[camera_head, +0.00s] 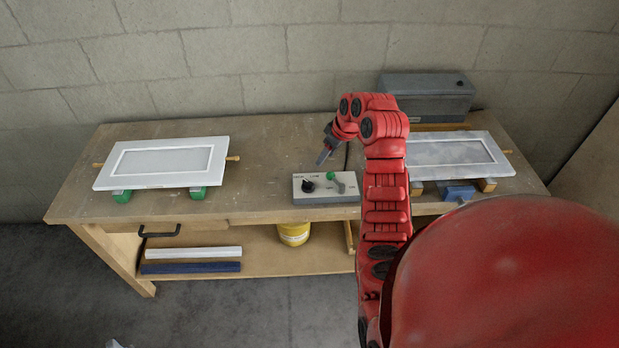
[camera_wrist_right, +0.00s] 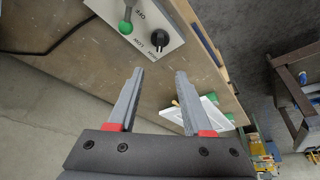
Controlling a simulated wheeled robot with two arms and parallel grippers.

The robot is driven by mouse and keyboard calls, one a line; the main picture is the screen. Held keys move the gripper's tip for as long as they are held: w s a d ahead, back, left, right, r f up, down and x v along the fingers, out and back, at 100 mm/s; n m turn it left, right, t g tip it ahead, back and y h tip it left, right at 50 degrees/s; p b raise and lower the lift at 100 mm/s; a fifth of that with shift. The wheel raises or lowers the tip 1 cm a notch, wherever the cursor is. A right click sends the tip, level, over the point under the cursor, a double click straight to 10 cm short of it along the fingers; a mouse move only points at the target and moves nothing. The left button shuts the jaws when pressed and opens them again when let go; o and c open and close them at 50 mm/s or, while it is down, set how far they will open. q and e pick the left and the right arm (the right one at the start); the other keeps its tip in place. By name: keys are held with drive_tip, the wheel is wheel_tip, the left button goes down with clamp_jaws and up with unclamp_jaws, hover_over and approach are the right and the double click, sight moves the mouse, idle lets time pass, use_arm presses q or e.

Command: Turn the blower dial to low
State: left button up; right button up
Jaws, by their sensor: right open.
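The light grey control box (camera_head: 342,198) stands on the bench near its front edge, just right of the middle in the head view. Its black blower dial (camera_head: 308,186) is on the left of its face, and a lever with a green knob (camera_head: 331,175) is to the right. My right gripper (camera_head: 322,158) is above and behind the box, apart from the dial. Its fingers (camera_wrist_right: 161,72) are open and empty. My left gripper is not in view.
A white framed panel (camera_head: 160,179) rests on green blocks at left. Another panel (camera_head: 452,155) lies at right, with a grey case (camera_head: 427,94) behind it. A yellow bucket (camera_head: 293,235) sits on the lower shelf. Bare benchtop (camera_head: 265,160) lies left of the box.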

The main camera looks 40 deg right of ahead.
drive_tip(key=b, duration=0.5)
approach(308, 182)
drive_tip(key=s+v, duration=0.1)
drive_tip(key=v, duration=0.1)
drive_tip(key=p+x, duration=0.1)
drive_tip(key=x, duration=0.2)
drive_tip(key=p+x, duration=0.2)
drive_tip(key=x, duration=0.1)
drive_tip(key=p+x, duration=0.1)
drive_tip(key=x, duration=0.2)
drive_tip(key=shift+w+p, duration=0.4)
drive_tip(key=shift+w, duration=0.1)
drive_tip(key=shift+w+f, duration=0.3)
drive_tip(key=shift+f, duration=0.4)
clamp_jaws()
